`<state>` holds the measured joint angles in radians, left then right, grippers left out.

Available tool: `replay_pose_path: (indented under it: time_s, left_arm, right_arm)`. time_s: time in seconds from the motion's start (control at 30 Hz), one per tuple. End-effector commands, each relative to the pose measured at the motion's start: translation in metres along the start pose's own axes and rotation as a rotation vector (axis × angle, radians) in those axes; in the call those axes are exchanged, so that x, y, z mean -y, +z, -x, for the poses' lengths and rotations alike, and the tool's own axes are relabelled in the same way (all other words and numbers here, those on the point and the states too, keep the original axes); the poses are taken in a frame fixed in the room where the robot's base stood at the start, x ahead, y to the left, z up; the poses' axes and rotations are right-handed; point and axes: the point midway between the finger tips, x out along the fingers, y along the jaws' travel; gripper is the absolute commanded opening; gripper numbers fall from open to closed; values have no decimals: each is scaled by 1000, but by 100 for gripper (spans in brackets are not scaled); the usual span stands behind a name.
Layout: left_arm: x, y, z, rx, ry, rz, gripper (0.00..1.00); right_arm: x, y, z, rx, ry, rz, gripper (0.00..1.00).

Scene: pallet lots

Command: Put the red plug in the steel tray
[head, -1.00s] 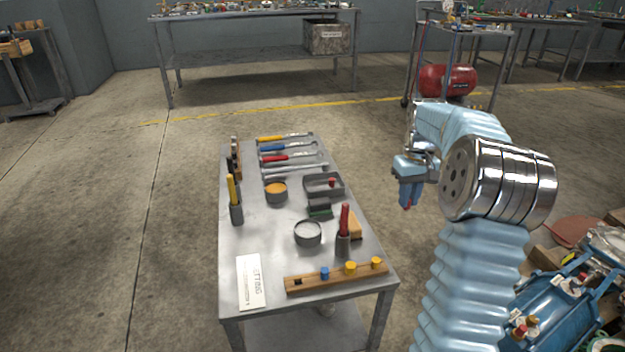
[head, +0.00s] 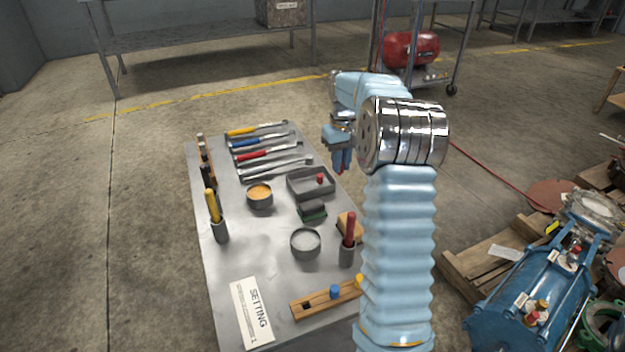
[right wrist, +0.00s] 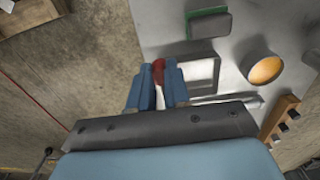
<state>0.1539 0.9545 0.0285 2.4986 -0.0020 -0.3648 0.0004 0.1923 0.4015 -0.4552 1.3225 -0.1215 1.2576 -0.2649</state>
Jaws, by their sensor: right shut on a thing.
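The grey steel tray (head: 302,185) lies on the right side of the metal table, with a small red plug (head: 320,178) standing in it. My right gripper (head: 342,167) is just right of the tray, by the table's right edge. It is shut on a second red plug, whose red end (right wrist: 158,71) shows between the blue fingers in the right wrist view. There the tray (right wrist: 203,73) lies just right of the fingers, partly hidden by them. My left gripper is not in view.
Near the tray are a green-edged block (head: 312,211), a tin of orange stuff (head: 259,196) and an open grey tin (head: 305,243). Tools (head: 265,155) lie behind. A wooden rack (head: 318,302) with a blue plug (head: 335,291) is in front, partly hidden by my arm.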

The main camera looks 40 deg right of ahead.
Motion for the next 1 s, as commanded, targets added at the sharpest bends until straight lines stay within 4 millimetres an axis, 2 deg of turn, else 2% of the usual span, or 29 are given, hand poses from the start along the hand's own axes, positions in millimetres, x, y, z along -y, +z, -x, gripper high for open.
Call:
replay_pose_path:
  time_s: [0.13,0.3,0.4,0.67,0.83,1.0]
  left_arm:
    - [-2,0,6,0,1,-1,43]
    - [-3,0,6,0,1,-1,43]
    - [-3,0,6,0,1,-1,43]
    - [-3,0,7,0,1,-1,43]
    - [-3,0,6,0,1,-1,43]
    - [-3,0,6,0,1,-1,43]
  right_arm:
    - [20,-29,-14,1,1,2,0]
    - [33,-48,-46,3,0,1,0]
    - [38,-56,-56,0,-1,0,0]
    - [46,-66,-72,1,0,0,0]
    - [47,-67,-100,1,-1,0,0]
    - [46,-67,-104,-1,-1,0,0]
